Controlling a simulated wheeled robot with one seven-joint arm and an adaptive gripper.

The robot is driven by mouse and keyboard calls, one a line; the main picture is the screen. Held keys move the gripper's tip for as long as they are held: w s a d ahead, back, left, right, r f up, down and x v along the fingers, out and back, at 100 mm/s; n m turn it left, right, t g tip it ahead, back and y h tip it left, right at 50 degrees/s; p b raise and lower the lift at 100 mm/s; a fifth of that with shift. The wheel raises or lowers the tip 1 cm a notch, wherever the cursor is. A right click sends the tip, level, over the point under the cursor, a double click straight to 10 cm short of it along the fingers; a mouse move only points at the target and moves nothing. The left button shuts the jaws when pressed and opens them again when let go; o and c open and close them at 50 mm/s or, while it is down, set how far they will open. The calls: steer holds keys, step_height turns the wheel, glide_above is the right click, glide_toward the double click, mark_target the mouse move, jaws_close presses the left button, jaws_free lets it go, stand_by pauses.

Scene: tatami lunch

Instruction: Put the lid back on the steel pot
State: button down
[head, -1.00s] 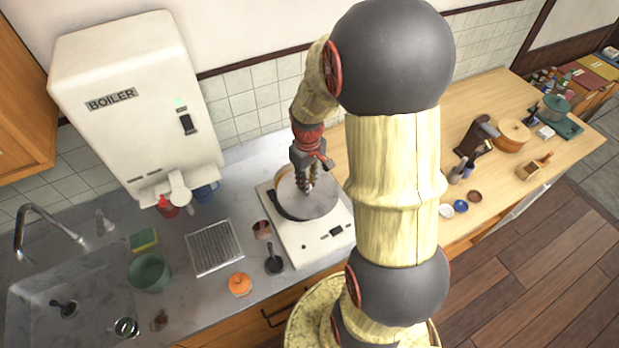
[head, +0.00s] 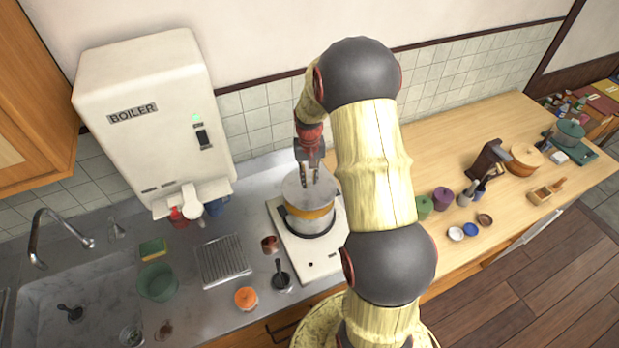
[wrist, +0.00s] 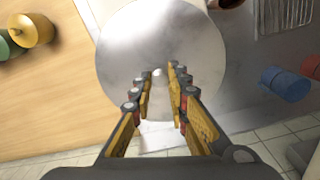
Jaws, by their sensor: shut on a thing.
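The lid (head: 294,194) is a round grey metal disc, roughly level over the steel pot (head: 309,226). My gripper (head: 309,183) points down above the lid, with its fingers around the small knob at the lid's middle. The wrist view shows the lid (wrist: 125,50) large under my gripper (wrist: 159,78), with its knob between the fingertips. The pot stands on the white cooker (head: 328,262). A tan band shows below the lid. I cannot tell whether the lid touches the rim. The pot's opening is hidden.
Left of the cooker are a copper-coloured cup (head: 269,244), a dark-handled tool (head: 281,278), an orange pot (head: 246,298) and a metal drain rack (head: 222,260). The white boiler (head: 150,110) hangs at the back left. Green (head: 424,207) and purple (head: 443,199) canisters stand on the right.

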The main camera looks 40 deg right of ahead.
mark_target(309, 188)
steer(key=shift+f+b, duration=1.4)
steer(key=shift+f, duration=1.25)
steer(key=shift+f, duration=0.1)
stand_by(0.6)
steer(key=c, duration=1.7)
jaws_free()
steer(key=o, duration=0.5)
steer(key=shift+o, duration=0.2)
steer(key=shift+r+p, duration=1.7)
steer(key=shift+r, duration=1.8)
steer(key=c, duration=0.4)
